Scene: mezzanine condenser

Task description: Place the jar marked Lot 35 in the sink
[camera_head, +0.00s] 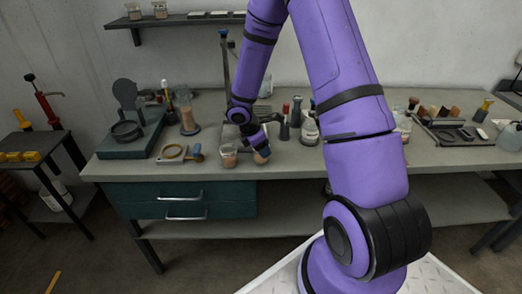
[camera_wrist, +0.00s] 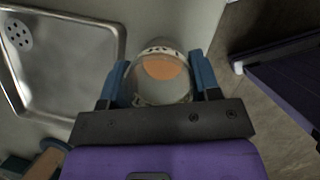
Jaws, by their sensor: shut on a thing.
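My gripper (camera_wrist: 158,76) is shut on a clear round jar (camera_wrist: 160,92) with orange-tan contents, one blue finger on each side. Dark marks show near the jar's rim, but I cannot read a lot number. The steel sink (camera_wrist: 75,72), with its round drain at the upper left, lies left of the jar in the wrist view. The jar is outside the basin, over or on the grey counter strip; I cannot tell whether it touches. In the head view my gripper (camera_head: 260,148) is low at the counter's front, and my arm hides most of the sink.
The counter's front edge is close on the right in the wrist view.

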